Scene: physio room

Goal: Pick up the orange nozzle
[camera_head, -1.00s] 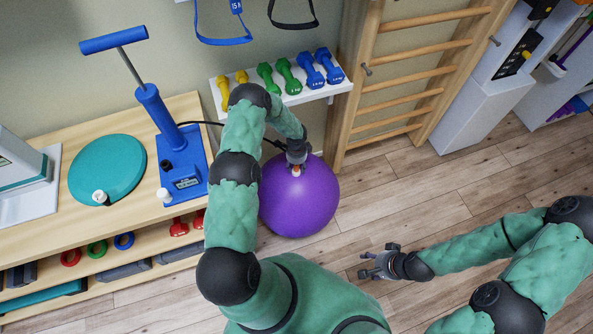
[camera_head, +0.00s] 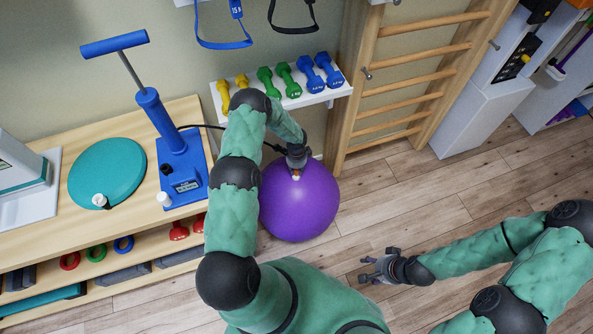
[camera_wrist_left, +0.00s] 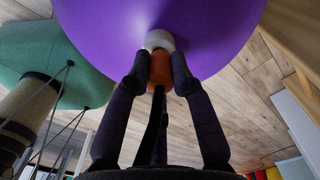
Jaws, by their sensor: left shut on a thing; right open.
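The orange nozzle (camera_wrist_left: 160,70) sits between the fingers of my left gripper in the left wrist view, with a pale round tip (camera_wrist_left: 159,40) at its far end. My left gripper (camera_head: 297,172) is shut on it, right at the purple ball (camera_head: 303,210). In the head view the gripper mostly hides the nozzle. The ball fills the top of the wrist view (camera_wrist_left: 215,25); whether the pale tip touches it I cannot tell. My right gripper (camera_head: 372,272) is open and empty above the floor.
A blue hand pump (camera_head: 183,170) with a black hose stands on the wooden bench (camera_head: 50,222), beside a teal disc (camera_head: 107,170). Coloured dumbbells lie on a white wall shelf (camera_head: 290,97). Wooden wall bars (camera_head: 410,82) stand right of the ball. Floor to the right is clear.

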